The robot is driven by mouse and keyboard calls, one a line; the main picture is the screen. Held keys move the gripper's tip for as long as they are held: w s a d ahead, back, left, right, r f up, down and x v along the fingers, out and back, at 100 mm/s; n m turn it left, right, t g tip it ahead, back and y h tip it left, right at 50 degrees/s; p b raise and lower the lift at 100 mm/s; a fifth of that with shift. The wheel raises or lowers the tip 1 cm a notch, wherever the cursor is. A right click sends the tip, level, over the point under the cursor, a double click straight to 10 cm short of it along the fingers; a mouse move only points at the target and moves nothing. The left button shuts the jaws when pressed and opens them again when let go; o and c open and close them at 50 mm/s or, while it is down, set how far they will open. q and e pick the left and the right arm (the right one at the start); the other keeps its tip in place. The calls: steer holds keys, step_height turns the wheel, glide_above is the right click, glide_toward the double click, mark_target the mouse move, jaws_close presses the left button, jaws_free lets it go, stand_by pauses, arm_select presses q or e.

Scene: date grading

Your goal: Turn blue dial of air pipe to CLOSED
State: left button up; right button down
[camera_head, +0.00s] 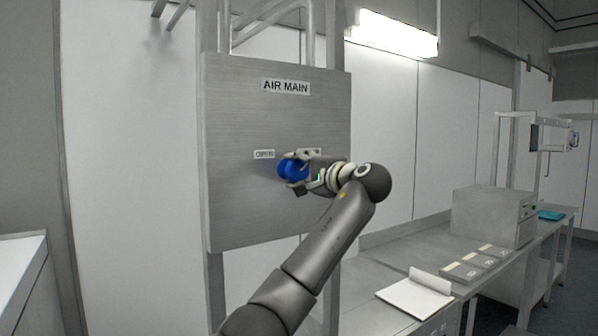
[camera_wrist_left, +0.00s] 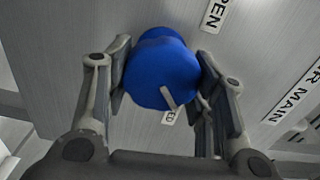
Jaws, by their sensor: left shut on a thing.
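The round blue dial (camera_head: 290,169) sits on the grey metal panel (camera_head: 235,205) marked AIR MAIN. My left gripper (camera_head: 296,171) reaches it from the right and is shut on it. In the left wrist view the dial (camera_wrist_left: 160,68) is between the two fingers of my left gripper (camera_wrist_left: 160,80). A pale pointer mark (camera_wrist_left: 168,98) on the dial is directed at the label ending in ED (camera_wrist_left: 169,117), which is partly hidden behind the dial. The label reading PEN (camera_wrist_left: 214,15) is cut off at the top edge. My right gripper is not in view.
The AIR MAIN sign (camera_head: 286,87) is above the dial. A white surface (camera_head: 20,265) stands at the lower left.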

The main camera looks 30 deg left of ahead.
arm_select(q)
steer(key=o, duration=1)
steer(key=shift+o, duration=0.2)
steer(key=v, duration=1.2)
steer(key=shift+w, duration=0.1)
